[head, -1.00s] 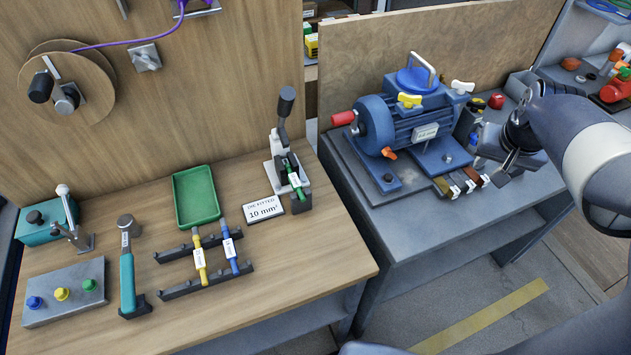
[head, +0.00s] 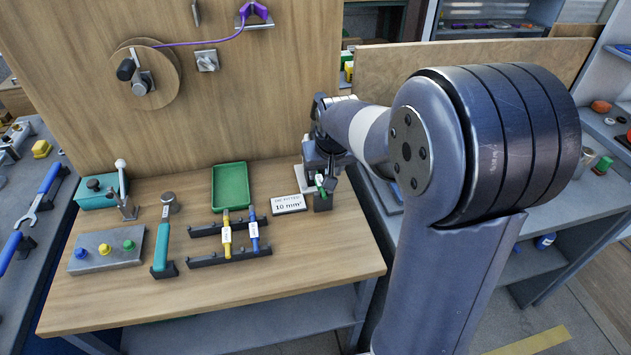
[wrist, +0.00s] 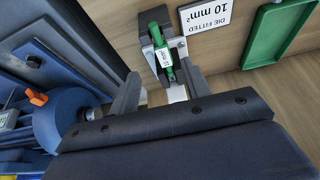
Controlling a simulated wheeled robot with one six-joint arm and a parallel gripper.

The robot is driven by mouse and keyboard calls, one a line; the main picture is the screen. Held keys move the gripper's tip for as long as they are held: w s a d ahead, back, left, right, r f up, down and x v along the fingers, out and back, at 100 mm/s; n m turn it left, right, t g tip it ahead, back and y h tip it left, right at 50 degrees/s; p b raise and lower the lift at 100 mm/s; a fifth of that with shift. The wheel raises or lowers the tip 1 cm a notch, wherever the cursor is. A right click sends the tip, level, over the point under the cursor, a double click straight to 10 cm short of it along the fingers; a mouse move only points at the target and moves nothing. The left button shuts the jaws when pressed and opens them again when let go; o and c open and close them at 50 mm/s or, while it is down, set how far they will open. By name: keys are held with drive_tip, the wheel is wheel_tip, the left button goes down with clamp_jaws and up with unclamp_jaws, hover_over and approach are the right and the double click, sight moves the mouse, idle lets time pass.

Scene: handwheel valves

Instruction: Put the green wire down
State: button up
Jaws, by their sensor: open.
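The green wire (head: 320,184), with a white label, sits in the lever press (head: 309,178) at the right end of the wooden bench. In the wrist view the green wire (wrist: 163,57) lies across the press's dark block, between and beyond my two fingers. My gripper (wrist: 161,76) is open, with one finger to each side of the wire, and holds nothing. I cannot tell whether a finger touches the wire. In the head view my arm and gripper (head: 322,150) hide the press's lever and upper part.
Beside the press are the "10 mm²" sign (head: 289,204) and an empty green tray (head: 231,187). A yellow wire (head: 227,235) and a blue wire (head: 253,234) lie across black racks. The blue motor (wrist: 58,122) is close at left in the wrist view.

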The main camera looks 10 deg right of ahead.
sight(321, 180)
drive_tip(key=shift+w+a+f, duration=0.2)
drive_tip(key=shift+a+f, duration=0.05)
drive_tip(key=shift+f, duration=0.3)
drive_tip(key=x, duration=0.5)
clamp_jaws()
